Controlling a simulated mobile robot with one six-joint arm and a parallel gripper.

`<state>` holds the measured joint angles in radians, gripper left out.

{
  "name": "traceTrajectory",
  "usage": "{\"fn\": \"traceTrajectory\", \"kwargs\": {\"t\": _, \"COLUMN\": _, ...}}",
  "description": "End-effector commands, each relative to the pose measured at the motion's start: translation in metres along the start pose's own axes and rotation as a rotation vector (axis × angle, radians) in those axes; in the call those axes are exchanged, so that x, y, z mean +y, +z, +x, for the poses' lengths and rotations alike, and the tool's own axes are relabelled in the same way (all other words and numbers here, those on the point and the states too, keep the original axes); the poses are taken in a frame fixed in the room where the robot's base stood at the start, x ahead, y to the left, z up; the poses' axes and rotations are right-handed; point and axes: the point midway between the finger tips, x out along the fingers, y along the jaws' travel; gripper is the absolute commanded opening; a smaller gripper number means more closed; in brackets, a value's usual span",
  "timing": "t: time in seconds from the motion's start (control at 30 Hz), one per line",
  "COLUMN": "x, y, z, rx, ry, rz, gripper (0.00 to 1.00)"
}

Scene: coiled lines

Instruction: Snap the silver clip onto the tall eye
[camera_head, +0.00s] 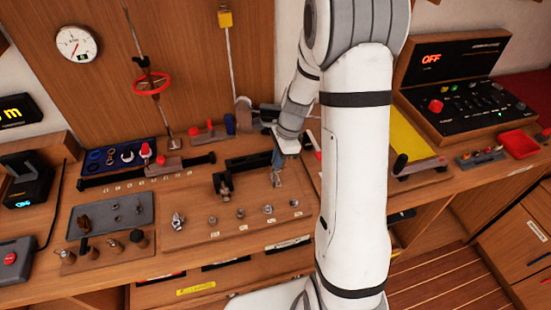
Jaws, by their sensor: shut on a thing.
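My gripper (279,163) is at the end of my arm, low over the back right part of a wooden board (245,226). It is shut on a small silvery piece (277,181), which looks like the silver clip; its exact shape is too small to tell. A row of small metal fittings runs along the front of the board. The leftmost fitting (178,222) is the largest and stands apart from the gripper. I cannot tell which fitting is the tall eye, or whether the held piece touches anything.
A grey tray (110,215) and a small wooden block with dark pegs (103,250) lie further left.

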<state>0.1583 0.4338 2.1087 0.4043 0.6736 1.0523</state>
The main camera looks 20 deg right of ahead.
Motion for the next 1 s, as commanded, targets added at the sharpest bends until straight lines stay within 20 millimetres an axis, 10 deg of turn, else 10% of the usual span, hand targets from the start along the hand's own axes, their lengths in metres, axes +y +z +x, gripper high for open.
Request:
{"fn": "traceTrajectory", "kwargs": {"t": 0.4, "x": 0.0, "y": 0.0, "z": 0.0, "rx": 0.0, "ry": 0.0, "rz": 0.0, "gripper": 0.32}}
{"fn": "traceTrajectory", "kwargs": {"t": 0.73, "x": -0.001, "y": 0.0, "z": -0.006, "rx": 0.0, "ry": -0.003, "rz": 0.0, "gripper": 0.33}}
{"fn": "traceTrajectory", "kwargs": {"t": 1.0, "x": -0.001, "y": -0.001, "z": -0.049, "rx": 0.001, "ry": -0.005, "rz": -0.001, "gripper": 0.33}}
